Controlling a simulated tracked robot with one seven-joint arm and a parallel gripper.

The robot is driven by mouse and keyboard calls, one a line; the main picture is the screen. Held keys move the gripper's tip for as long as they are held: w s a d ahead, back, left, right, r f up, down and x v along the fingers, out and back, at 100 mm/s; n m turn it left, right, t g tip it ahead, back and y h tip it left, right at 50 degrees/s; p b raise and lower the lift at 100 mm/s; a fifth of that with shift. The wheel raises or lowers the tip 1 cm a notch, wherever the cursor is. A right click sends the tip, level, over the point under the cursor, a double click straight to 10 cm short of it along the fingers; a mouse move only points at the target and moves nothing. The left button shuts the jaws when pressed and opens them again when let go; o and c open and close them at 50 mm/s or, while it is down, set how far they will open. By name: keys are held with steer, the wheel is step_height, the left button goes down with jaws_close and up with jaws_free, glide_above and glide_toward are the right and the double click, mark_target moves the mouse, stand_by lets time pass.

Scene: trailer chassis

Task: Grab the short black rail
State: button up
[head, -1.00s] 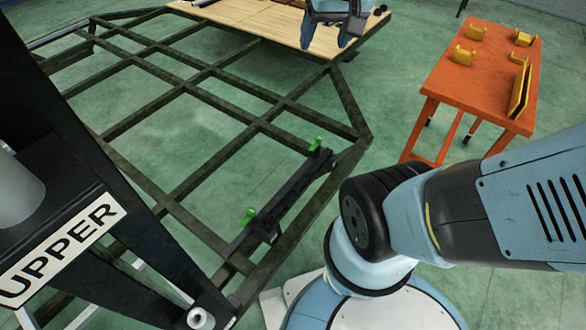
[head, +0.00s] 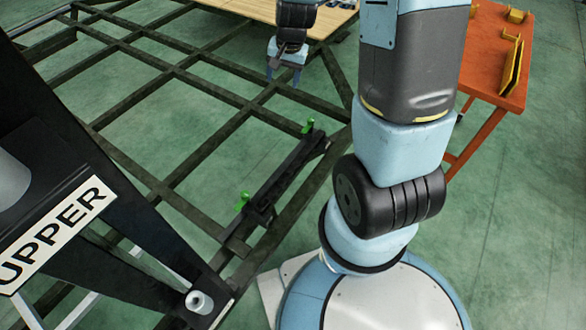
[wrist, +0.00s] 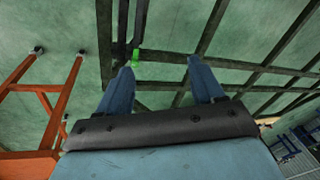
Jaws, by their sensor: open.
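The short black rail (head: 283,178) lies along the near right side of the trailer chassis (head: 192,92) in the head view, with a green clip (head: 308,126) near its far end and another green clip (head: 242,202) near its near end. In the wrist view part of a dark rail (wrist: 122,22) shows at the top, with a green clip (wrist: 135,55) by the left finger. My gripper (head: 284,84) is open and empty, above the chassis and beyond the rail's far end. In the wrist view my gripper (wrist: 163,80) has its fingers apart.
An orange table (head: 490,60) with yellow parts stands at the right; its legs show in the wrist view (wrist: 62,100). A wooden deck (head: 325,18) is at the back. A large black post marked UPPER (head: 55,235) blocks the left foreground.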

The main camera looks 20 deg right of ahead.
step_height(320, 180, down, 14)
steer(key=f+m+g, duration=0.1)
steer(key=m, duration=0.1)
steer(key=m+g+h, duration=0.1)
steer(key=m, duration=0.2)
glide_above(293, 166)
steer(key=f, duration=1.4)
steer(key=s+f, duration=0.1)
steer(key=f, duration=0.6)
steer(key=shift+a, duration=0.1)
steer(key=shift+w+d+f, duration=0.1)
steer(key=shift+w+f, duration=0.15)
steer(key=shift+f, duration=0.7)
steer(key=shift+w+d+f, duration=0.1)
steer(key=shift+w+f, duration=0.15)
steer(key=shift+f, duration=1.45)
steer(key=shift+c, duration=0.3)
jaws_close()
